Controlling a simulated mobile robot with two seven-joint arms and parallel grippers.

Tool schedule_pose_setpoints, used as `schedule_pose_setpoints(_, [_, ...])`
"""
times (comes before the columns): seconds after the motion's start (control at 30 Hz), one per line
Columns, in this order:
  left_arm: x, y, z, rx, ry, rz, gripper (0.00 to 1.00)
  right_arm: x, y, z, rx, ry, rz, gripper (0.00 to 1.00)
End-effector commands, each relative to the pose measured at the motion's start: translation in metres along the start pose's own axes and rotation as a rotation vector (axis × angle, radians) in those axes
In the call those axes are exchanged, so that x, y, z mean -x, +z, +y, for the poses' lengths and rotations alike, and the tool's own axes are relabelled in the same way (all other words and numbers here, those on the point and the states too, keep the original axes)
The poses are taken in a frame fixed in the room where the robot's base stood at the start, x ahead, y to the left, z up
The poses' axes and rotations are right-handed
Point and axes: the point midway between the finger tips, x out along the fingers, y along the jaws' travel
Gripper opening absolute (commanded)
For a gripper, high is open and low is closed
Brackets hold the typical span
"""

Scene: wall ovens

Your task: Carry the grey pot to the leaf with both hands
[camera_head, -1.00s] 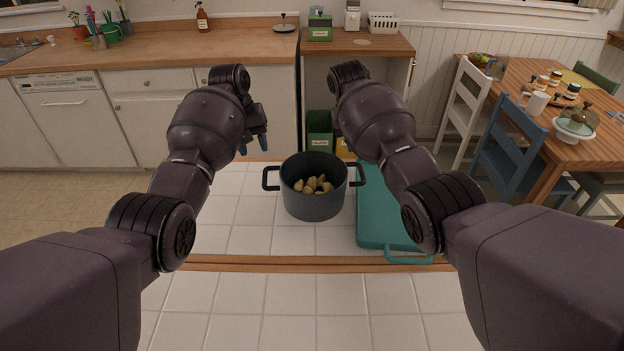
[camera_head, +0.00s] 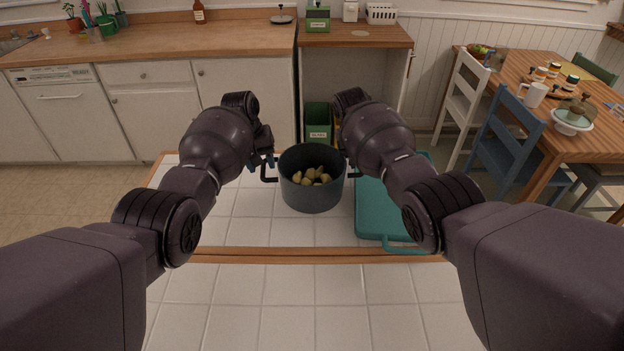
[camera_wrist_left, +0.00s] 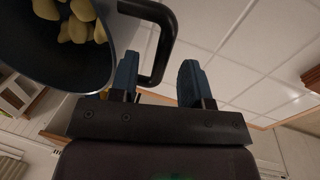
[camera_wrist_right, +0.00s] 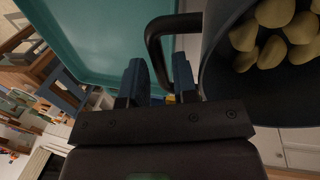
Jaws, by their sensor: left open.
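The grey pot (camera_head: 312,193), holding several potatoes (camera_head: 312,176), stands upright on the far section of a white tiled top (camera_head: 250,220). My left gripper (camera_head: 264,163) is open at the pot's left handle. In the left wrist view the handle (camera_wrist_left: 168,35) passes between the open fingers (camera_wrist_left: 157,82). My right gripper is hidden behind its arm in the head view. In the right wrist view its fingers (camera_wrist_right: 160,80) stand either side of the right handle (camera_wrist_right: 155,38); whether they grip it is unclear. I cannot tell for sure which surface is the leaf.
A teal tray (camera_head: 385,215) lies right of the pot, under my right arm. A wooden strip (camera_head: 310,256) separates the far tiles from a bare near tiled section (camera_head: 310,300). A counter, green bin (camera_head: 318,125) and dining table (camera_head: 590,140) stand beyond.

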Motion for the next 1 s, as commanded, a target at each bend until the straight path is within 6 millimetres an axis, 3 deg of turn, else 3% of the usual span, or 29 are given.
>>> schedule_pose_setpoints(0.23, [-0.02,0.0,0.0,0.0,0.0,-0.001,0.43,-0.02,0.0,0.0,0.0,0.0,-0.001,0.27])
schedule_pose_setpoints(0.67, [-0.024,0.0,0.0,0.0,0.0,0.001,0.43,-0.024,0.0,0.0,0.0,0.0,0.0,0.27])
schedule_pose_setpoints(0.83, [-0.024,0.0,0.0,0.0,0.0,0.001,0.17,-0.024,0.0,0.0,0.0,0.0,0.0,0.01])
schedule_pose_setpoints(0.93, [-0.024,0.0,0.0,0.0,0.0,0.001,0.02,-0.024,0.0,0.0,0.0,0.0,0.0,0.0])
schedule_pose_setpoints(1.0, [-0.024,0.0,0.0,0.0,0.001,0.001,0.0,-0.024,0.0,0.0,0.0,0.0,0.0,0.0])
